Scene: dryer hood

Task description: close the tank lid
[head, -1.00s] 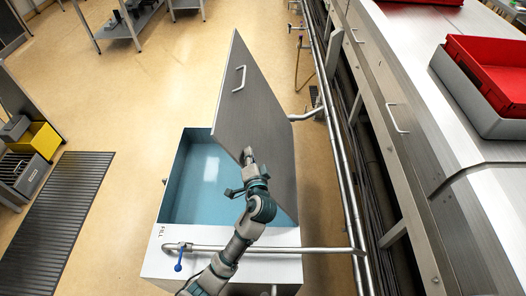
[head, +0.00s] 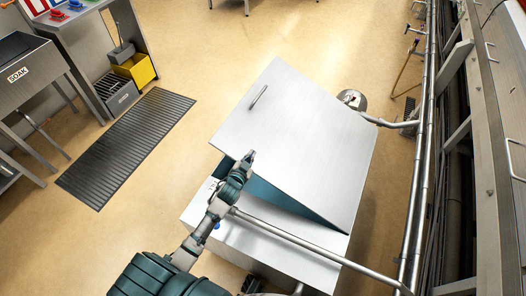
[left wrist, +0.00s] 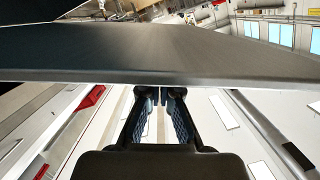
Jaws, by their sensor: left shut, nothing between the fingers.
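The tank lid (head: 295,135) is a large brushed-metal plate with a bar handle (head: 258,95). It lies tilted low over the tank (head: 265,245), with a wedge-shaped gap along its near side showing the blue inside. In the left wrist view the lid (left wrist: 160,50) is a grey slab across the upper part. My left gripper (head: 250,157) is shut and empty at the lid's near left edge. In the left wrist view its fingers (left wrist: 163,95) point at the slab's lower edge; I cannot tell whether they touch it. My right gripper is not in view.
A pipe (head: 300,243) crosses the tank's near side and joins upright pipes (head: 420,170) on the right. A black floor mat (head: 125,147), a SOAK sink (head: 30,75) and a yellow bin (head: 135,70) are at left. Open floor lies beyond the tank.

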